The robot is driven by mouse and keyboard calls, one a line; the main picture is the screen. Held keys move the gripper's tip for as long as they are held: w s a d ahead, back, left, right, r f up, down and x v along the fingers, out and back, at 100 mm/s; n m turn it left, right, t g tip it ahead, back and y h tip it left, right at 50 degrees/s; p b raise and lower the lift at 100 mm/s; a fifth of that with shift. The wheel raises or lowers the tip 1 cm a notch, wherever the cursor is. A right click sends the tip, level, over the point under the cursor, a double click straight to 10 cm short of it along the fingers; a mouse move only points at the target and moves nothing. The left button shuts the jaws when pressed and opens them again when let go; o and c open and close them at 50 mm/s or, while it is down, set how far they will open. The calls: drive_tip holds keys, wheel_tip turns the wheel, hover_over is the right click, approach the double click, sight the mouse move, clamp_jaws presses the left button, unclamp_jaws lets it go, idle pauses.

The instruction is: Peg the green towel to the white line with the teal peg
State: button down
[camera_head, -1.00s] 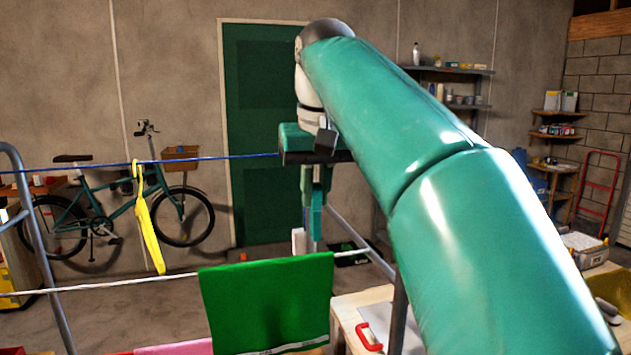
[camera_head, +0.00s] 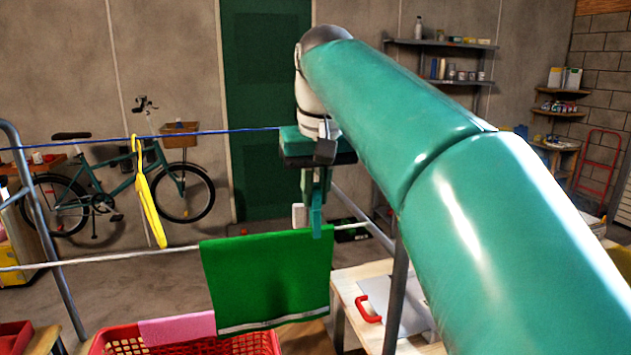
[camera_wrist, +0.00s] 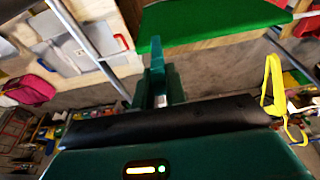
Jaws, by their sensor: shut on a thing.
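The green towel (camera_head: 265,275) hangs over the white line (camera_head: 175,249) at the front, with a pale stripe near its lower edge. My gripper (camera_head: 314,190) is above the towel's top right corner, shut on the teal peg (camera_head: 317,218), which points down. The peg's lower end overlaps the towel's top edge in the head view; I cannot tell whether it touches towel or line. In the wrist view the peg (camera_wrist: 157,55) stands up from the jaws, beside the towel (camera_wrist: 215,22). A small white piece (camera_head: 298,214) shows just left of the peg.
A yellow hanger (camera_head: 149,205) hangs from the blue line (camera_head: 220,131) at left. A red basket (camera_head: 230,346) with pink cloth (camera_head: 185,328) is below the towel. A table with a red handle (camera_head: 367,309) stands right. A bicycle (camera_head: 120,190) leans behind.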

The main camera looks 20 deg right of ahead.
drive_tip(key=shift+s+x, duration=0.15)
drive_tip(key=shift+x, duration=0.45)
drive_tip(key=shift+s+x, duration=0.15)
drive_tip(key=shift+x, duration=0.45)
drive_tip(key=c, duration=1.3)
unclamp_jaws()
drive_tip(key=shift+f, duration=0.1)
drive_tip(key=shift+c, duration=0.2)
drive_tip(key=v, duration=1.4)
drive_tip(key=s+f+t, duration=0.1)
drive_tip(key=s+f, duration=0.4)
drive_tip(key=f, duration=0.7)
drive_tip(key=s+f+t, duration=0.1)
drive_tip(key=s+f, duration=0.4)
drive_tip(key=f, duration=0.7)
drive_tip(key=s+f, duration=0.5)
drive_tip(key=f, duration=0.7)
drive_tip(key=shift+t, duration=0.4)
drive_tip(key=shift+s, duration=0.2)
